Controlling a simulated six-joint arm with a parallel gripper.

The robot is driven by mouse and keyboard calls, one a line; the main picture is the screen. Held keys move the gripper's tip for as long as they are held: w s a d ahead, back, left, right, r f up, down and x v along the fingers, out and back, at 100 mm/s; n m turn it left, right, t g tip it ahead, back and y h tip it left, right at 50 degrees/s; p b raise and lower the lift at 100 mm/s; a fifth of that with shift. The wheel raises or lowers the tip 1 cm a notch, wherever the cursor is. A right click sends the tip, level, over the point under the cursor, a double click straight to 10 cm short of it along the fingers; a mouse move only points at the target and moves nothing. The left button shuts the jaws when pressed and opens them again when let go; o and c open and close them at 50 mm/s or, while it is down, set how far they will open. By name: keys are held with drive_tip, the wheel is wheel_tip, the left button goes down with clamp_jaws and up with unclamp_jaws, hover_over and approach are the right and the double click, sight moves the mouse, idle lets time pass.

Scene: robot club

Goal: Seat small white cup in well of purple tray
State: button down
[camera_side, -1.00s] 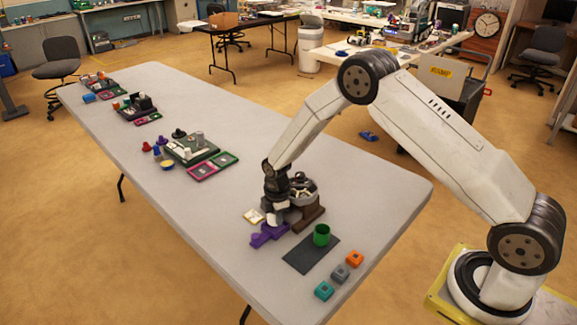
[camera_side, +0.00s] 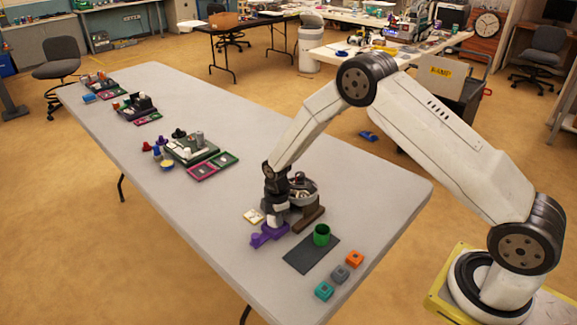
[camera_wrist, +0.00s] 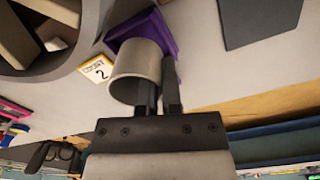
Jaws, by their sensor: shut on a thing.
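The small white cup (camera_wrist: 136,74) is held at its rim side in my gripper (camera_wrist: 160,95). One finger overlaps the cup and the other is at its right side in the wrist view. The purple tray (camera_wrist: 158,27) lies behind the cup, which covers part of it. In the side view my gripper (camera_side: 275,214) points down at the far end of the purple tray (camera_side: 263,238). The cup is small and mostly hidden there. I cannot tell whether its base touches the tray or sits in the well.
A grey bowl of parts (camera_side: 308,190) and a brown block (camera_side: 311,219) stand right beside my gripper. A card marked 2 (camera_wrist: 97,71) lies by the tray. A green cup (camera_side: 321,235) stands on a dark mat (camera_side: 303,258). Orange (camera_side: 355,258), grey (camera_side: 340,273) and teal (camera_side: 324,290) blocks are nearer.

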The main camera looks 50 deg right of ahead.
drive_tip(key=shift+f, duration=1.25)
idle(1.2)
